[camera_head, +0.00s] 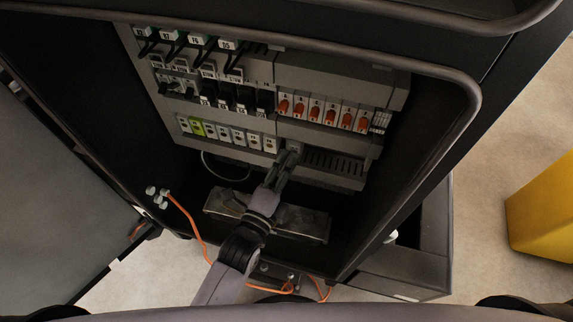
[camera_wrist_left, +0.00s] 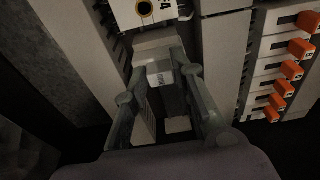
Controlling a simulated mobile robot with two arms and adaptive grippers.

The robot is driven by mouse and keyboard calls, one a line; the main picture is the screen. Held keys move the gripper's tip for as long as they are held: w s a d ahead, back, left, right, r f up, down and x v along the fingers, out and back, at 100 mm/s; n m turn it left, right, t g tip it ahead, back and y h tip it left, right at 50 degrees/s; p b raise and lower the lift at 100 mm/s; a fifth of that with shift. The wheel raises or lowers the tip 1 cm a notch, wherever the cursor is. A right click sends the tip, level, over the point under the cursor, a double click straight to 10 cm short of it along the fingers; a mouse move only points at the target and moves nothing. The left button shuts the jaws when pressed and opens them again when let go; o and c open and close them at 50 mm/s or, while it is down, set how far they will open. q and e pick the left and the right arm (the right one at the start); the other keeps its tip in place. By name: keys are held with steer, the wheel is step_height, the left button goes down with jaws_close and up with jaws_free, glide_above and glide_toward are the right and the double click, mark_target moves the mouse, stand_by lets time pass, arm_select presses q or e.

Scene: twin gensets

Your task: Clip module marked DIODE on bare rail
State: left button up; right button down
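My left gripper (camera_head: 287,162) reaches into the open cabinet, just right of the last white module in the lower row. In the left wrist view its fingers (camera_wrist_left: 166,75) are closed on the sides of a small grey module (camera_wrist_left: 160,66). The module also shows at the fingertips in the head view (camera_head: 294,147). Its label is too small to read, so I cannot confirm DIODE. A dark slotted strip (camera_head: 335,163), apparently the bare rail stretch, runs right of the gripper. I cannot tell whether the module is seated or just in front. My right gripper is not in view.
White modules and a green-yellow one (camera_head: 197,128) fill the lower row's left. Orange-switch breakers (camera_head: 316,110) sit above right. Black relays (camera_head: 243,97) and cables are higher up. A metal plate (camera_head: 308,222) lies below the arm; an orange cable (camera_head: 188,214) hangs left.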

arm_select(q)
steer(key=o, duration=0.5)
steer(key=v, duration=1.2)
steer(key=shift+a, duration=0.1)
